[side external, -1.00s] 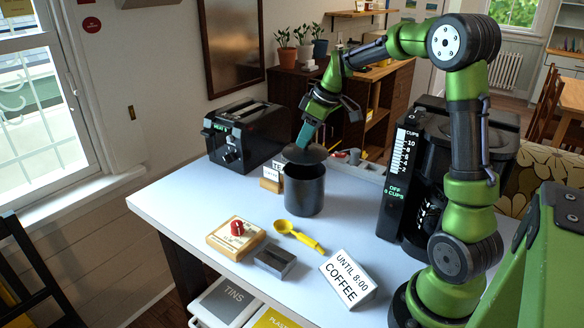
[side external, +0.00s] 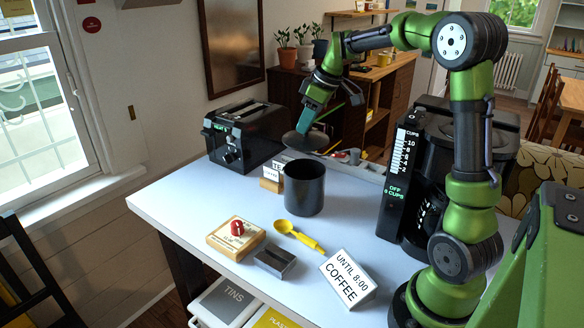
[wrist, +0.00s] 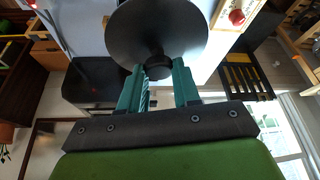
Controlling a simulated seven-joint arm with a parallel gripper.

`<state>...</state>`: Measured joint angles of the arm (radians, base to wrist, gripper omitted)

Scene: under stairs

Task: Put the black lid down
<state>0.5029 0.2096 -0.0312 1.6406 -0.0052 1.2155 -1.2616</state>
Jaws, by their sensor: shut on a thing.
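The round black lid (side external: 305,141) is held in the air by my gripper (side external: 306,124), above and behind the black canister. In the wrist view my gripper (wrist: 158,80) has its teal fingers shut on the lid's knob, and the lid (wrist: 157,28) fills the top middle. The black canister (side external: 304,190) stands upright on the pale table (side external: 200,205), with its top uncovered. Its inside is too dark to make out. The lid is tilted in the side view and clear of the canister's rim.
A black toaster (side external: 243,135) stands behind left. A small card on a wooden block (side external: 271,176) is beside the canister. A yellow scoop (side external: 298,235), grey block (side external: 274,262), coffee sign (side external: 348,279) and wooden board with a red knob (side external: 236,238) lie in front. A coffee maker (side external: 410,190) stands right.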

